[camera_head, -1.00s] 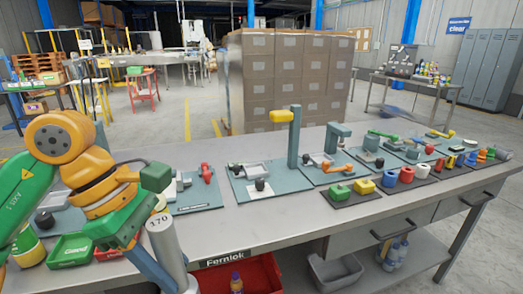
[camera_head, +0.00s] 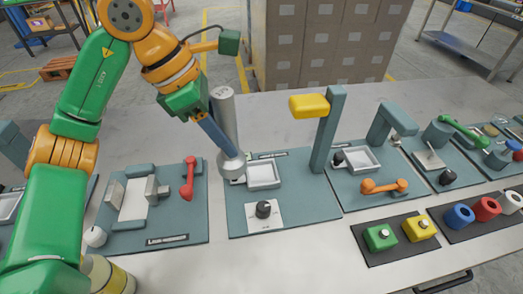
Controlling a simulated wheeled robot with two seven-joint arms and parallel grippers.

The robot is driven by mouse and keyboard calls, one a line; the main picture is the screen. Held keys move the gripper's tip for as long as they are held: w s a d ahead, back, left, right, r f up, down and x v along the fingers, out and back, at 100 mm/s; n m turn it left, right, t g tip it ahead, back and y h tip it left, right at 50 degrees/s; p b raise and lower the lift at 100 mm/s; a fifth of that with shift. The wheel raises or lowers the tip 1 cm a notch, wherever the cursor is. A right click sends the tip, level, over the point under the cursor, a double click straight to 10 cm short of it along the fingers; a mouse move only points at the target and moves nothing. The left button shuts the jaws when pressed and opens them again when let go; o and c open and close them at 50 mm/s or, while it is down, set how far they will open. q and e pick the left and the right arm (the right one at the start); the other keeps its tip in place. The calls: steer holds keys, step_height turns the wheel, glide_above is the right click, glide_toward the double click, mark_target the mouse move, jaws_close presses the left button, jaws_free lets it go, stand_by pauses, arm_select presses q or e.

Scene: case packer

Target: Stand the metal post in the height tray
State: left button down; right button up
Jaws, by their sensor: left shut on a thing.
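The metal post (camera_head: 224,112) is a grey cylinder with a wider foot (camera_head: 231,167). My left gripper (camera_head: 217,136) is shut on it and holds it nearly upright, leaning slightly in the picture. The height tray (camera_head: 264,175) is a shallow pale square tray on a teal board (camera_head: 300,209). The post's foot overlaps the tray's left edge in the picture; I cannot tell whether it touches the board or hangs above it. The far finger is largely hidden. My right gripper is out of view.
A teal column (camera_head: 327,135) with a yellow block (camera_head: 309,106) stands right of the tray. A black knob (camera_head: 263,209) is in front. A board with a red handle (camera_head: 188,178) lies left; a board with an orange handle (camera_head: 384,186) lies right.

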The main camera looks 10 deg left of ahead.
arm_select(q)
steer(key=shift+w+d+f+p, duration=0.15)
steer(key=shift+w+d+p, duration=0.15)
steer(key=shift+w+d, duration=0.25)
steer(key=shift+w+d+f+p, duration=0.1)
steer(key=shift+w+d+p, duration=0.2)
steer(key=shift+w, duration=0.4)
steer(key=w+f, duration=0.1)
steer(key=f, duration=0.2)
steer(key=w+d+f+p, duration=0.1)
steer(key=w+f, duration=0.1)
steer(key=f, duration=0.1)
steer(key=w+d+f+p, duration=0.1)
steer(key=f, duration=0.2)
steer(key=shift+w+d+f, duration=0.1)
steer(key=shift+w+d, duration=0.15)
steer(key=shift+w, duration=0.15)
steer(key=shift+f, duration=0.3)
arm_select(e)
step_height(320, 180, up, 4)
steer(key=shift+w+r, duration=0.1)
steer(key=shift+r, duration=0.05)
arm_select(q)
steer(key=shift+w+f, duration=0.1)
steer(key=shift+f, duration=0.1)
steer(key=shift+c, duration=2.4)
jaws_free()
